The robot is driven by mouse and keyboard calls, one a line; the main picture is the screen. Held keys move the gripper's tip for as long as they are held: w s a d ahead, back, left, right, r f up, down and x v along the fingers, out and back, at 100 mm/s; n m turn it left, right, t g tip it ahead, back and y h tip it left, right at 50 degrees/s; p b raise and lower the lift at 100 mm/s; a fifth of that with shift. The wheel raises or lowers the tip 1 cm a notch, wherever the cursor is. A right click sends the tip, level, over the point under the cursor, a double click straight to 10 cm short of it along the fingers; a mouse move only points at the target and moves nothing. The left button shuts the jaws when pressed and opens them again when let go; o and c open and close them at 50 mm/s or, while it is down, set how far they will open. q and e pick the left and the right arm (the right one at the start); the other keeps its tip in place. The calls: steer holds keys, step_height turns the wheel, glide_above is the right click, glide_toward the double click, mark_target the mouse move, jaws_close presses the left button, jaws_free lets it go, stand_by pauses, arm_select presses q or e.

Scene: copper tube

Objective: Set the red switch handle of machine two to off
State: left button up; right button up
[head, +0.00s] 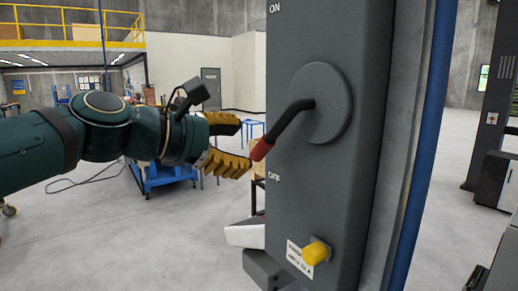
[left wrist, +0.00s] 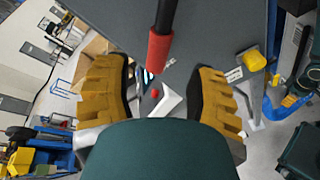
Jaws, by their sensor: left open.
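The switch handle (head: 292,124) is a black bent lever with a red grip (head: 262,149), mounted on a round grey hub (head: 322,104) of the grey machine panel (head: 312,192). The lever slants left and down from the hub. Its red end lies between the ON and OFF marks, a little above OFF (head: 274,177). My left gripper (head: 245,145) is open, its yellow fingers to the left of the red grip. In the left wrist view, the red grip (left wrist: 159,52) lies between the two spread fingertips, with gaps on both sides.
A yellow knob (head: 316,253) juts from the lower panel beside a white label (head: 298,258). A white part (head: 244,234) sticks out at the panel's lower left. A blue post edge (head: 418,150) runs along the right. A blue stand (head: 163,177) is behind my left arm.

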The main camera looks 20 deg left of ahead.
arm_select(q)
steer(key=shift+v, duration=2.15)
